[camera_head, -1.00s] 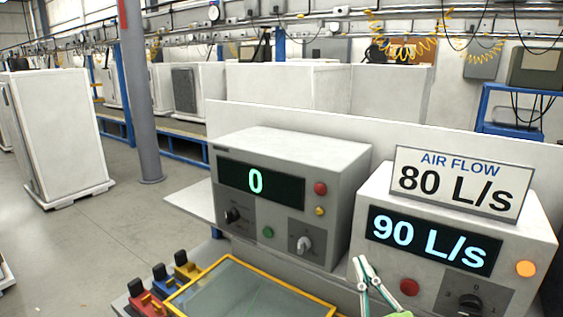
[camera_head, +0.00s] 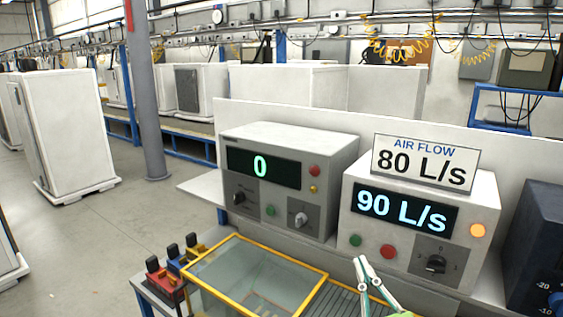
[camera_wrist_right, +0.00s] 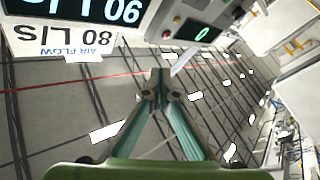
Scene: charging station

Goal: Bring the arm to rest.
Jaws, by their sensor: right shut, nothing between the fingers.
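My right gripper (camera_head: 361,265) shows at the bottom of the head view, below the buttons of the air flow unit (camera_head: 358,176). Its pale green fingers meet at the tips, shut and empty. In the right wrist view the closed fingers (camera_wrist_right: 160,82) point away with nothing between them. The air flow unit reads 90 L/s and carries a sign (camera_head: 425,163) reading AIR FLOW 80 L/s. Its orange lamp (camera_head: 478,230) is lit. My left gripper is not in view.
A grey unit reading 0 (camera_head: 333,160) stands left of the air flow unit. A yellow-framed glass tray (camera_head: 216,277) and red, blue and yellow connectors (camera_head: 166,284) are in front. A dark device (camera_head: 537,230) stands at right. The floor at left has free room.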

